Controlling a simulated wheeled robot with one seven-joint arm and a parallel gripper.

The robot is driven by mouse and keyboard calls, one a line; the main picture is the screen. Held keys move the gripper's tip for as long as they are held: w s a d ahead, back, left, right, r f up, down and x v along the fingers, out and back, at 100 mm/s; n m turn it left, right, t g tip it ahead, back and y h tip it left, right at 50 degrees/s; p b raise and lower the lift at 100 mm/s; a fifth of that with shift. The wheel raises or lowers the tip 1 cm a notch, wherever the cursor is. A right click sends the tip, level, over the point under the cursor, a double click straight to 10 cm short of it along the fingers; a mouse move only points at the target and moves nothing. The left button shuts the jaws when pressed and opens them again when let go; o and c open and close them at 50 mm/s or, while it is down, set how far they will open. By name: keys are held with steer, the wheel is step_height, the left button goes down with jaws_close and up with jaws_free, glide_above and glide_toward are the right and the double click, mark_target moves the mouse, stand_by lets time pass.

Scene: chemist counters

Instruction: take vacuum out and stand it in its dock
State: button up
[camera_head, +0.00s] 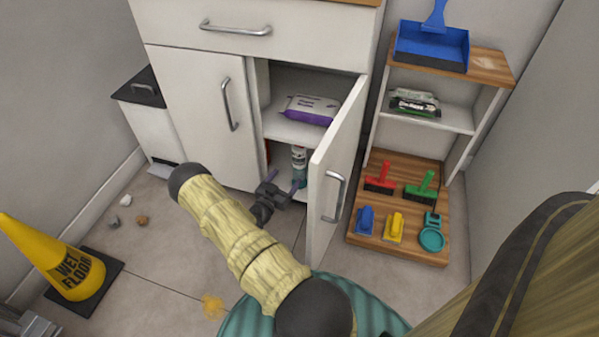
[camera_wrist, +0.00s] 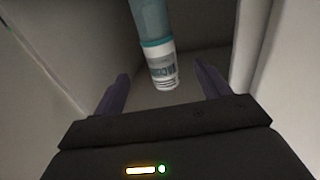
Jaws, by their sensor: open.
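The vacuum (camera_head: 299,161), a teal and white cylinder, stands inside the lower compartment of the white cabinet. In the wrist view the vacuum (camera_wrist: 162,68) shows its printed white end between and beyond my fingers, with its teal body running up out of frame. My gripper (camera_head: 283,181) is at the cabinet opening with its purple fingers apart, one either side of the vacuum's line. I cannot tell whether they touch it. A teal ring-shaped holder (camera_head: 432,238), which looks like the dock, sits empty on the wooden base at the right.
The cabinet door (camera_head: 334,170) stands open close to my gripper's right. A purple-and-white pack (camera_head: 310,110) lies on the shelf above. A wet-floor cone (camera_head: 72,265) is at left.

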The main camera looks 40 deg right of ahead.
mark_target(296, 166)
steer(key=b+x, duration=0.3)
steer(key=x, duration=0.4)
steer(key=shift+f, duration=0.15)
steer(key=shift+d, duration=0.15)
steer(key=shift+w+d+f+b, duration=0.1)
steer(key=shift+w+d+b, duration=0.1)
steer(key=shift+d+b, duration=0.6)
steer(key=b+x, duration=0.2)
steer(key=shift+d+b, duration=0.25)
steer(key=shift+b, duration=0.1)
steer(key=shift+w+d, duration=0.2)
steer(key=shift+d, duration=0.3)
steer(key=shift+r, duration=0.2)
steer(key=shift+r, duration=0.1)
steer(key=c, duration=1.6)
